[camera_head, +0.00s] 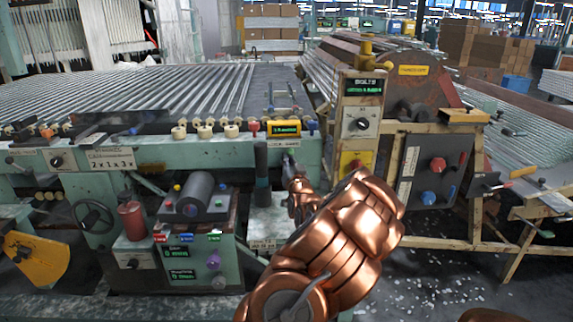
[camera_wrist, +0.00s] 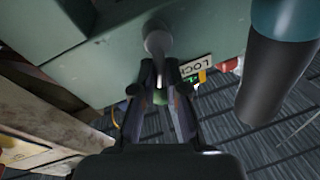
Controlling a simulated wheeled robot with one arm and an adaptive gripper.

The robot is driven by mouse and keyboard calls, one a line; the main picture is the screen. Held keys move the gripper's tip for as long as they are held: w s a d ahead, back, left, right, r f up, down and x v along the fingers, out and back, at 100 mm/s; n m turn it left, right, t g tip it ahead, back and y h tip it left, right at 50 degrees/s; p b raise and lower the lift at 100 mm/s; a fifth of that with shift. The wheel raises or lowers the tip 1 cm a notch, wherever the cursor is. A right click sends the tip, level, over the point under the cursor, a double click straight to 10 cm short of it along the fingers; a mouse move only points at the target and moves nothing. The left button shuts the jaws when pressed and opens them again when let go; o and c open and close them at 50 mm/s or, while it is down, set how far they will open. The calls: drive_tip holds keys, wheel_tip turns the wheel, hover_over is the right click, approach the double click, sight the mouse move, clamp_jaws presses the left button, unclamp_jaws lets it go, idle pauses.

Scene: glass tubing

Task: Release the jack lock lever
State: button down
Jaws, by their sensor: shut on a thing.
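The jack lock lever (camera_wrist: 157,42) is a grey rounded handle sticking out of the green machine panel in the wrist view. In the wrist view my gripper (camera_wrist: 160,92) has its two dark fingers closed around the lever's end, one on each side. A white plate reading "LOCK" (camera_wrist: 204,70) is beside it, partly hidden by a finger. In the head view my gripper (camera_head: 292,165) reaches the front of the green panel. My copper arm hides much of the area there, and the lever is hard to make out.
A dark cylinder (camera_wrist: 272,75) stands close to the right of the fingers in the wrist view; a dark upright cylinder (camera_head: 262,172) is left of my gripper in the head view. A yellow-green display (camera_head: 284,128) is above. A tan frame (camera_head: 408,128) stands at the right.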

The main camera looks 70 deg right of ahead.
drive_tip(key=shift+s+f+m+h+b, duration=0.15)
drive_tip(key=shift+m+b, duration=0.15)
drive_tip(key=shift+m, duration=0.35)
drive_tip(key=shift+f+m+h+b, duration=0.15)
drive_tip(key=shift+m+b, duration=0.1)
drive_tip(key=shift+m, duration=0.4)
drive_tip(key=shift+r, duration=0.15)
drive_tip(key=c, duration=1.2)
unclamp_jaws()
drive_tip(key=shift+s+d, duration=0.1)
drive_tip(key=shift+g, duration=0.3)
drive_tip(key=v, duration=0.7)
drive_tip(key=shift+a, duration=0.25)
drive_tip(key=shift+s, duration=0.15)
